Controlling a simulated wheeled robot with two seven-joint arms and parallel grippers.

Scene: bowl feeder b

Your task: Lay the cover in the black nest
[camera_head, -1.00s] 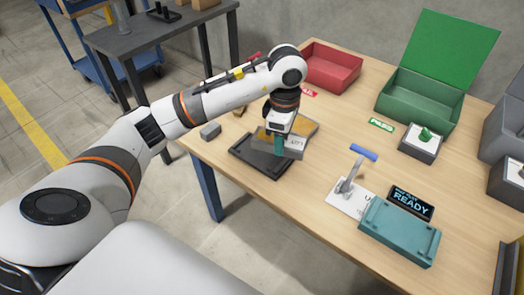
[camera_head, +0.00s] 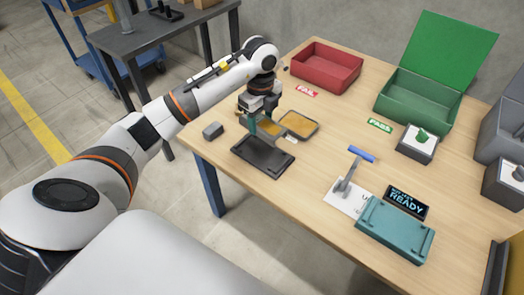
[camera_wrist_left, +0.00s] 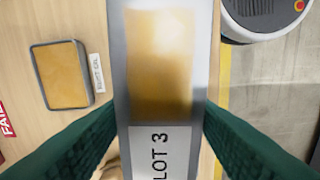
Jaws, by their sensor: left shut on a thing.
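My left gripper (camera_head: 262,126) is shut on a grey piece with an amber panel (camera_head: 268,128), seemingly the cover. In the left wrist view this piece (camera_wrist_left: 166,110) stands between the green fingers, with a white "LOT 3" label below its amber panel. It is behind the black nest (camera_head: 250,157), towards the back of the table. The nest lies flat near the table's left edge and looks empty. A grey-rimmed tray with an amber face (camera_head: 299,125) lies just right of the held piece; it also shows in the left wrist view (camera_wrist_left: 60,75). My right gripper is not in view.
A small grey block (camera_head: 212,131) lies left of the gripper. A red bin (camera_head: 326,68) and an open green box (camera_head: 415,98) stand at the back.

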